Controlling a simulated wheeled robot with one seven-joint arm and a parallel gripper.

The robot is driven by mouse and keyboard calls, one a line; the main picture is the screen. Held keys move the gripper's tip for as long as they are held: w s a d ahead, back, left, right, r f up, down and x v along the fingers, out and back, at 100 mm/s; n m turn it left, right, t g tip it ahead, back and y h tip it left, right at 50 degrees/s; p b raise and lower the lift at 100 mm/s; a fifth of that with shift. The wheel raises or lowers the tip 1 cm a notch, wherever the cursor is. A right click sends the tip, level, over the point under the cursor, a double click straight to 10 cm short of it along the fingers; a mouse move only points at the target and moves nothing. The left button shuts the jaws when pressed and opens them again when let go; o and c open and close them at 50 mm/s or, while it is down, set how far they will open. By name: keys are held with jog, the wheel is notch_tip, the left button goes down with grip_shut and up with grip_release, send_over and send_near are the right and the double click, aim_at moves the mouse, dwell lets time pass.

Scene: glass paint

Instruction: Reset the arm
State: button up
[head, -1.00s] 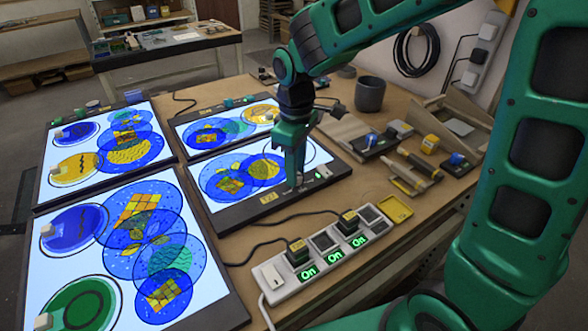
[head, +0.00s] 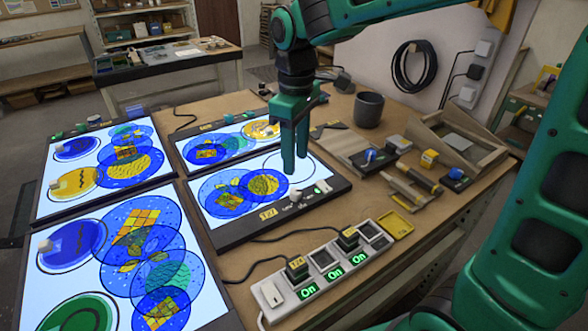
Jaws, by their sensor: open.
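My gripper (head: 294,172) points straight down over the right end of the nearer small light panel (head: 236,234). Its two green fingers stand a little apart with nothing seen between them. Whether the tips touch the panel is hard to tell. The panel glows white and carries overlapping blue discs, a yellow patterned disc (head: 264,184) and a plain outlined circle partly behind my fingers. A small white knob (head: 322,186) sits on its dark frame, just right of my fingertips. My green arm reaches in from the right.
Other lit panels with coloured discs lie left (head: 70,170) and behind (head: 228,142). A power strip (head: 320,268) with lit "On" signs lies in front. A grey cup (head: 368,110), tools (head: 410,188) and a wooden stand (head: 460,140) occupy the right of the table.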

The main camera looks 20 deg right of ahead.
jog(key=shift+r, duration=0.85)
